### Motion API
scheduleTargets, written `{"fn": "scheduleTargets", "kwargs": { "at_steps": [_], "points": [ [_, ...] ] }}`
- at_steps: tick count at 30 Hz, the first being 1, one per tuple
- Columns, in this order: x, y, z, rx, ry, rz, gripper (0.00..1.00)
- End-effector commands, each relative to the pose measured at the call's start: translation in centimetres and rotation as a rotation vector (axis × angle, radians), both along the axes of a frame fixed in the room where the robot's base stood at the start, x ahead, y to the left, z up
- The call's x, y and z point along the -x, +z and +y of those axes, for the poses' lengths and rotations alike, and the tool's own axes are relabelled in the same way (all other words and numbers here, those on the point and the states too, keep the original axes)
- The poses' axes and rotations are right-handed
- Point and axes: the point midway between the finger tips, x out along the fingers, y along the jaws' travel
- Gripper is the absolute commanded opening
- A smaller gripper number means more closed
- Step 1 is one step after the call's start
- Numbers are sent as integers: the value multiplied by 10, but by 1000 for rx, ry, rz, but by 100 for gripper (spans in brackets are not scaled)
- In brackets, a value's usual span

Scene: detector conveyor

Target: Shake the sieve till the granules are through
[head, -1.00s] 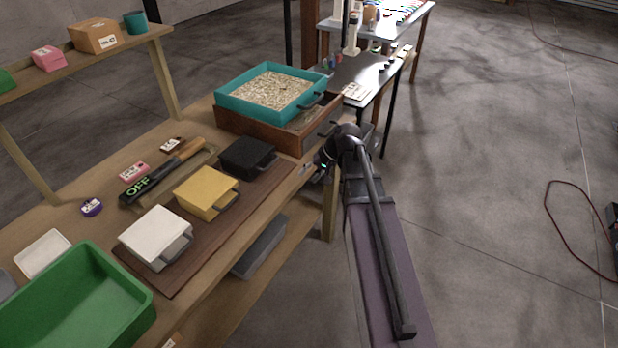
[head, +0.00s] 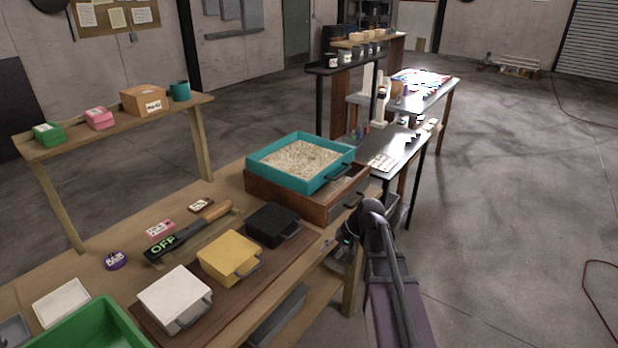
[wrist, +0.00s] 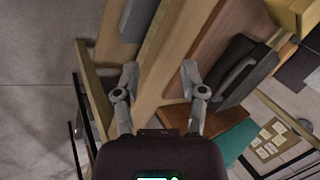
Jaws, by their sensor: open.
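The teal sieve (head: 318,181), filled with pale granules (head: 300,158), rests on a brown wooden box (head: 290,200) at the back end of the bench. A dark handle (head: 341,176) is on its right side. My gripper is open and empty in the wrist view (wrist: 160,82), beside the bench edge. In the head view my arm stands at the right of the bench, below the sieve's height, and its fingers are hard to make out. Part of a teal surface (wrist: 225,140) shows low in the wrist view, partly hidden by the gripper.
Black (head: 273,224), yellow (head: 229,256) and white (head: 174,297) boxes with handles line the bench front. A detector wand reading OFF (head: 165,246) lies behind them. A green bin (head: 95,325) is at near left. Dark tables (head: 400,150) stand beyond the bench; open floor lies right.

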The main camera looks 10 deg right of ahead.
Motion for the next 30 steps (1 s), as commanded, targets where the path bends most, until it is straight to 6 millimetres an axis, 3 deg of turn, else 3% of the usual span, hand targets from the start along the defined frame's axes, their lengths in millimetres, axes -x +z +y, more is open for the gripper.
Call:
{"fn": "scheduleTargets", "kwargs": {
  "at_steps": [9, 14, 20, 23, 30],
  "points": [
    [-2, 0, -1, -4, -4, -5, 54],
    [-18, 3, -5, -44, -46, -49, 54],
    [-65, 19, -25, -175, -191, -190, 54],
    [-96, 34, -46, -270, -305, -286, 54],
    [-156, 74, -114, -493, -605, -492, 54]
  ]
}}
